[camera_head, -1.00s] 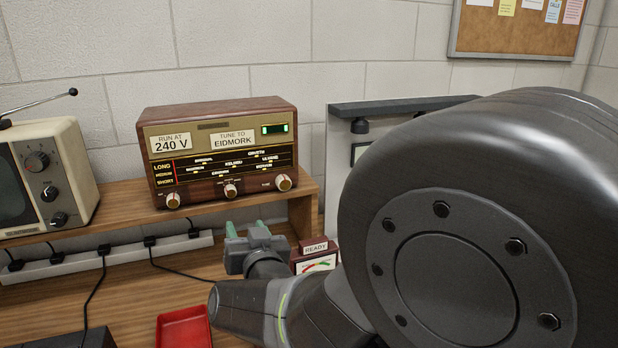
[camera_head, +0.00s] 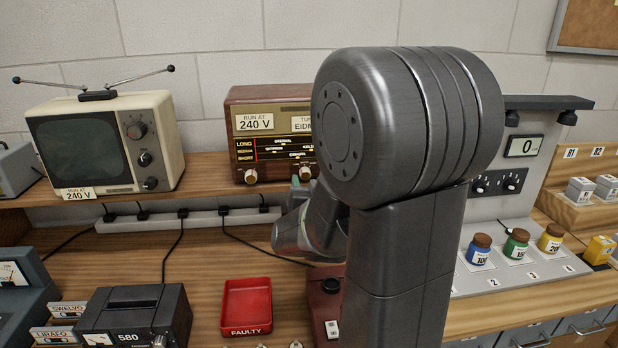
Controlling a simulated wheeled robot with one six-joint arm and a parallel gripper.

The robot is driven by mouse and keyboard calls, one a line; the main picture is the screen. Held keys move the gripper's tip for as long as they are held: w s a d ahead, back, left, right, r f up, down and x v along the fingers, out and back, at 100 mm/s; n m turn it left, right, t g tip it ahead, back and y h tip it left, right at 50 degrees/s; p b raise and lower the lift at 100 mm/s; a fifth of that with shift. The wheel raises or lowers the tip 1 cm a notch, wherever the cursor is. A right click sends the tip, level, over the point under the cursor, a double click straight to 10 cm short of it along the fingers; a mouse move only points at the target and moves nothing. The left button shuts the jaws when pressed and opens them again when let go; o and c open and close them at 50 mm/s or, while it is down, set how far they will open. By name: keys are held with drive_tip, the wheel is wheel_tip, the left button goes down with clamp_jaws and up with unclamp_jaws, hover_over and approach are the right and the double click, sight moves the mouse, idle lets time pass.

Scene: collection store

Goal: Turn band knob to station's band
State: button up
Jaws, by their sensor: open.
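The wooden radio (camera_head: 275,95) stands on the shelf, its right part hidden behind my arm. Its card (camera_head: 301,124) begins "TU… EIDM"; the rest is covered. The dial (camera_head: 275,148) has rows LONG, MEDIUM and SHORT, with small station names too blurred to read. The left knob (camera_head: 251,176) and middle knob (camera_head: 305,173) show; the right knob is hidden. I cannot read which is the band knob or its setting. My gripper (camera_head: 297,182) is mostly hidden by my arm. A green fingertip shows just below and left of the middle knob; contact cannot be told. It is open.
A television (camera_head: 105,145) stands left of the radio. A power strip (camera_head: 190,221) with cables runs below the shelf. A red FAULTY tray (camera_head: 247,306), a dark 580 meter (camera_head: 135,315) and a dark red box (camera_head: 325,300) are on the bench. Coloured jars (camera_head: 516,244) stand at right.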

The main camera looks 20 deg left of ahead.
drive_tip(key=shift+x, duration=1)
drive_tip(key=shift+c, duration=0.5)
drive_tip(key=c, duration=0.9)
